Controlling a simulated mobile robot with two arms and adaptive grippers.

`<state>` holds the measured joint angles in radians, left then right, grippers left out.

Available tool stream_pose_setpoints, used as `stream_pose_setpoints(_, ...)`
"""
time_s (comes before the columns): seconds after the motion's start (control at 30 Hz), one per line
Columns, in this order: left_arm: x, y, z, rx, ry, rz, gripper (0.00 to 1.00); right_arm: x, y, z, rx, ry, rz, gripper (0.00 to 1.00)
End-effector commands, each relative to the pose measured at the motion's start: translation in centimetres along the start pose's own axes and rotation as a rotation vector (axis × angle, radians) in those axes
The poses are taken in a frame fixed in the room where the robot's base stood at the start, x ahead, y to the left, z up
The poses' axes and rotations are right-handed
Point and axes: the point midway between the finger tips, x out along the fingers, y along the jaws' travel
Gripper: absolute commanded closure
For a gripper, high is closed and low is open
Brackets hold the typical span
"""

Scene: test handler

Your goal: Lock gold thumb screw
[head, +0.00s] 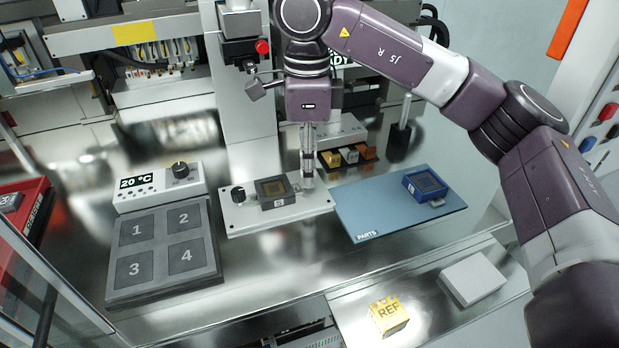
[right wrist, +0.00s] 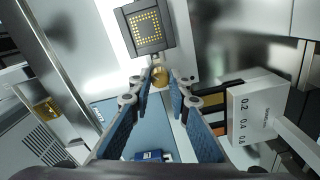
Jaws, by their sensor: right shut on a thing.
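The gold thumb screw (right wrist: 161,77) shows in the right wrist view at the end of a white plate (right wrist: 118,40), beside a dark square socket (right wrist: 147,27) with gold contacts. My right gripper (right wrist: 163,73) is shut on the screw, with its blue-padded fingertips on either side of it. In the head view my right gripper (head: 307,184) points straight down at the right part of the white plate (head: 240,218), just right of the dark socket (head: 291,192). The screw is hidden by the fingers there. My left gripper is not in view.
A black knob (head: 238,194) stands at the plate's left end. A blue PARTS mat (head: 375,213) with a blue socket (head: 425,185) lies to the right. A grey numbered block (head: 160,208) is at left.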

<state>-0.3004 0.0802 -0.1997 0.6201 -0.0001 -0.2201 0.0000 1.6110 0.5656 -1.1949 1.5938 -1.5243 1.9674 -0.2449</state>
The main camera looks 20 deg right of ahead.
Motion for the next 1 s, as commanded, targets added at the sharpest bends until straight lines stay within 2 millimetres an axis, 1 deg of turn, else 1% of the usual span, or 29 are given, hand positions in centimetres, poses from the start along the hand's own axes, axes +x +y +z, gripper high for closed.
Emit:
stream_pose_setpoints(0.27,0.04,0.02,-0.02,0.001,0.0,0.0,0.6,-0.05,-0.02,0.09,0.012,-0.003,-0.001,0.96)
stream_pose_setpoints(0.57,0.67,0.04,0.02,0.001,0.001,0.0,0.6,-0.01,-0.03,0.09,0.258,-0.003,-0.001,0.96)
stream_pose_setpoints(0.9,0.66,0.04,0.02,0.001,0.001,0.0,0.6,-0.08,-0.04,0.08,0.287,-0.003,-0.002,0.96)
stream_pose_setpoints(1.0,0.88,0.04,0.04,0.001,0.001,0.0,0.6,-0.01,-0.05,0.09,0.342,-0.003,-0.002,0.96)
